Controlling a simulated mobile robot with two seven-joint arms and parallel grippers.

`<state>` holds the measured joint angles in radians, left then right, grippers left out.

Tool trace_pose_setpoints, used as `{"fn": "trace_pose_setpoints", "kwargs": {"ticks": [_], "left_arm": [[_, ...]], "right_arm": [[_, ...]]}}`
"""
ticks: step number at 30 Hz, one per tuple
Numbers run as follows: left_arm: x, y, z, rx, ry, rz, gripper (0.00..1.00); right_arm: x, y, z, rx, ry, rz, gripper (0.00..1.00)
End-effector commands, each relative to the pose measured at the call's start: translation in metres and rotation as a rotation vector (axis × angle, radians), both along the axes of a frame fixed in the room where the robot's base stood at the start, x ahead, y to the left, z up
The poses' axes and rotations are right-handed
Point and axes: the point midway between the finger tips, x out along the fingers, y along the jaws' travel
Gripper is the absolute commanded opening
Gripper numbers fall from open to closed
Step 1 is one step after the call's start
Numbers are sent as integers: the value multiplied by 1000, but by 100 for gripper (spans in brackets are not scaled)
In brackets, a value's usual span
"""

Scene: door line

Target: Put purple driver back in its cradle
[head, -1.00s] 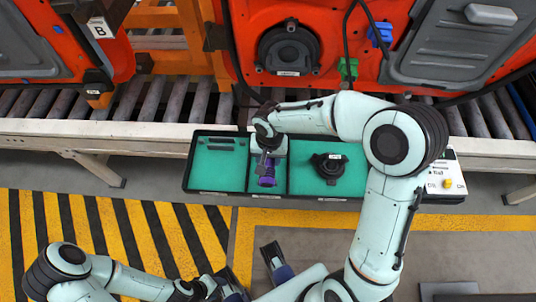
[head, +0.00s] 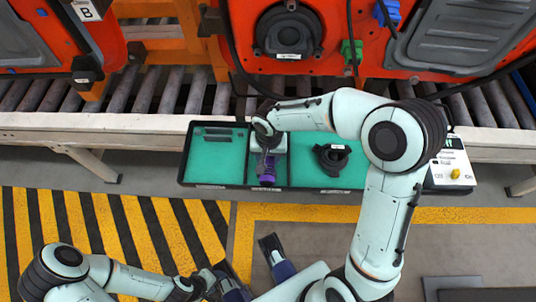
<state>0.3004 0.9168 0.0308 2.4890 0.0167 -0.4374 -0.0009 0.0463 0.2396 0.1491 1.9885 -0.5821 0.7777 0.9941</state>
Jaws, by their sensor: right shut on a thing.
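The purple driver (head: 267,178) shows at the front of the middle compartment of a dark tray with green lining (head: 218,166). My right gripper (head: 268,158) comes in from above, shut on the driver, and hides its rear part. Whether the driver touches the tray floor cannot be told. No cradle can be made out clearly. My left gripper (head: 256,268) is low in the picture, well in front of the tray, with its two fingers apart and nothing between them.
A black round part (head: 331,158) lies in the tray's right compartment. A white box with a yellow knob (head: 455,172) stands right of the tray. Behind runs a roller conveyor (head: 150,95) with orange door panels (head: 370,60). Striped floor (head: 110,230) lies in front.

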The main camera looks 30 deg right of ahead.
Motion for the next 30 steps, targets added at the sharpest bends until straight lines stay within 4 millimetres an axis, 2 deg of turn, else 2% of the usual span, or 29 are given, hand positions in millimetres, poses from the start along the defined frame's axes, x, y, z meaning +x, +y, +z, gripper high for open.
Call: {"fn": "trace_pose_setpoints", "kwargs": {"ticks": [25,26,27,28,30], "left_arm": [[-1,0,-7,0,3,0,51],[-1,0,-7,0,3,0,51],[-1,0,-7,0,3,0,51],[-1,0,-7,0,3,0,51],[-1,0,-7,0,3,0,51]], "right_arm": [[1,2,-7,3,-2,0,0],[0,2,-8,3,-1,0,56],[0,1,-8,4,0,0,69],[0,1,-8,3,1,0,76],[0,1,-7,2,0,0,76]]}}
